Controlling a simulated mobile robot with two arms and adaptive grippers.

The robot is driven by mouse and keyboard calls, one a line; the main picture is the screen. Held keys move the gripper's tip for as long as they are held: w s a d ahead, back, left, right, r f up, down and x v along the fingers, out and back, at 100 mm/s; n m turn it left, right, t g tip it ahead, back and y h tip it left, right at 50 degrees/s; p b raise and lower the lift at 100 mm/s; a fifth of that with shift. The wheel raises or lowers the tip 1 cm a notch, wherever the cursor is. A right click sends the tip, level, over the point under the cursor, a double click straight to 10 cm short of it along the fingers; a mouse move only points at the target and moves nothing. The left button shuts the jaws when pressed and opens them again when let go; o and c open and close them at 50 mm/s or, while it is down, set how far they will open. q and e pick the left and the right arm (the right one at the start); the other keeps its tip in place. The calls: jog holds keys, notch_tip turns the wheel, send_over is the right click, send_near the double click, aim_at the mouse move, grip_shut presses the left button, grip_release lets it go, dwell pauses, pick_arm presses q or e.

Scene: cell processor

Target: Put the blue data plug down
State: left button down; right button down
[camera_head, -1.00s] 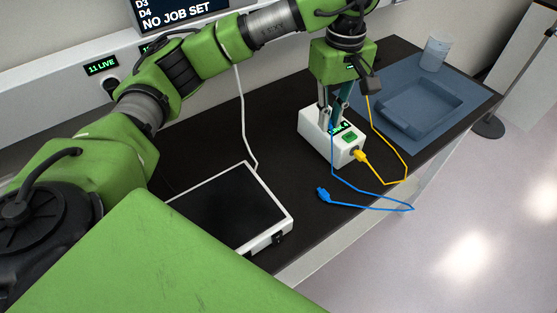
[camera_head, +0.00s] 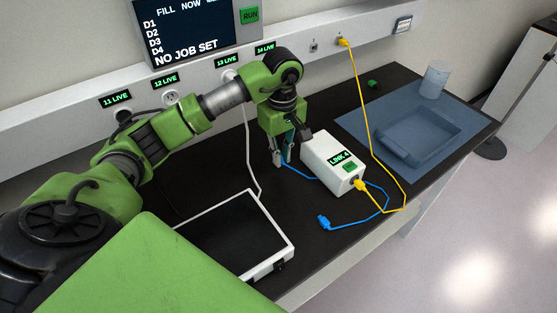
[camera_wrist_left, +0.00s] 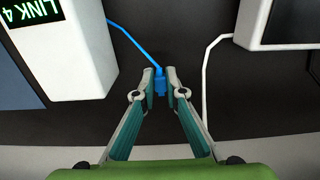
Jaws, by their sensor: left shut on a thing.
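My left gripper (camera_head: 281,164) is shut on a blue data plug (camera_wrist_left: 160,83), which shows between the fingertips (camera_wrist_left: 160,80) in the left wrist view. It is low over the black bench, left of the white LINK 4 box (camera_head: 331,158); I cannot tell whether the plug touches the bench. A blue cable (camera_head: 300,173) runs from the held plug toward the box and passes out of sight behind it. Another blue plug (camera_head: 323,221) lies loose on the bench in front of the box. My right gripper is not in view.
A yellow plug (camera_head: 360,184) sits at the box front, its cable rising to the wall rail. A white-framed dark panel (camera_head: 235,233) lies front left, with a white cable behind it. A blue mat (camera_head: 358,124) with a tray (camera_head: 418,136) and cup (camera_head: 436,79) is right.

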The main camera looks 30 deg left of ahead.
aim_at(279, 172)
pick_arm(q)
jog(key=shift+s+a+f, duration=0.1)
jog(key=shift+a+f, duration=0.2)
notch_tip(279, 172, down, 3)
jog(key=shift+a+p, duration=0.15)
jog(key=shift+p, duration=1)
jog(key=shift+f, duration=0.3)
jog(key=shift+f, duration=0.2)
jog(key=c, duration=2.1)
grip_release()
